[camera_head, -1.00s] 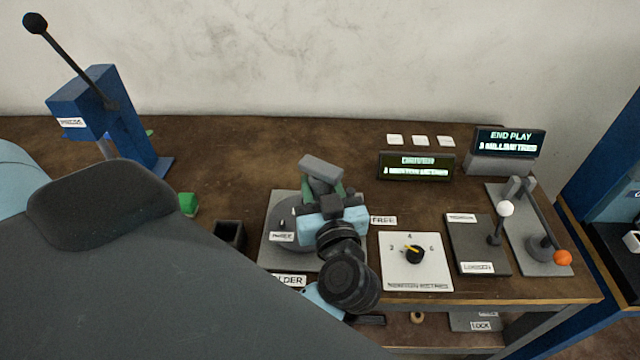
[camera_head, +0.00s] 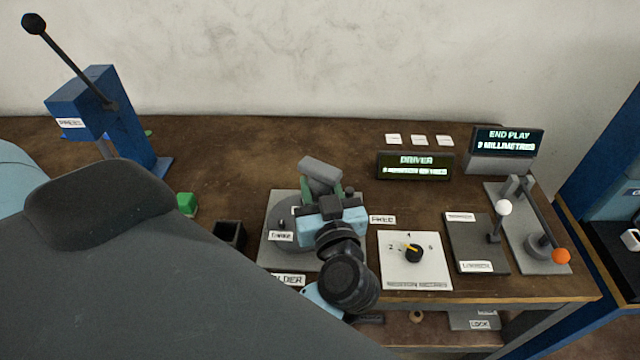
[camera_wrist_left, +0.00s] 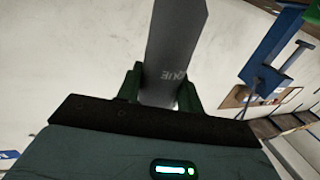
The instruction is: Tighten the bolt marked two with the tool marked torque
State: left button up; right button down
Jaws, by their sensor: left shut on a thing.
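My left gripper (camera_head: 322,192) is shut on a grey bar-shaped tool (camera_head: 321,168) above the grey holder plate (camera_head: 270,256). In the left wrist view the tool (camera_wrist_left: 174,45) stands between the green fingers, with letters ending in "QUE" on its side. A round grey disc (camera_head: 281,222) on the plate is partly covered by my gripper and wrist. The tool's lower end is hidden, and I cannot make out a bolt marked two. My right gripper is not in view.
A dial panel (camera_head: 388,269), a lever plate (camera_head: 465,255) and an orange-knobbed lever (camera_head: 560,256) stand right of the holder. Behind are the driver display (camera_head: 415,165) and end play display (camera_head: 508,142). A dark open box (camera_head: 228,234) and blue press (camera_head: 85,105) are left.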

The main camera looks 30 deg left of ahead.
pick_arm(q)
jog(key=shift+f, duration=0.35)
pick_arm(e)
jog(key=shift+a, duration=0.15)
pick_arm(q)
jog(key=shift+f, duration=0.55)
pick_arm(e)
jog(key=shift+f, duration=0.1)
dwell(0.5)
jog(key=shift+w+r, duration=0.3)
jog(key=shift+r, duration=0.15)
pick_arm(q)
jog(key=shift+p, duration=0.45)
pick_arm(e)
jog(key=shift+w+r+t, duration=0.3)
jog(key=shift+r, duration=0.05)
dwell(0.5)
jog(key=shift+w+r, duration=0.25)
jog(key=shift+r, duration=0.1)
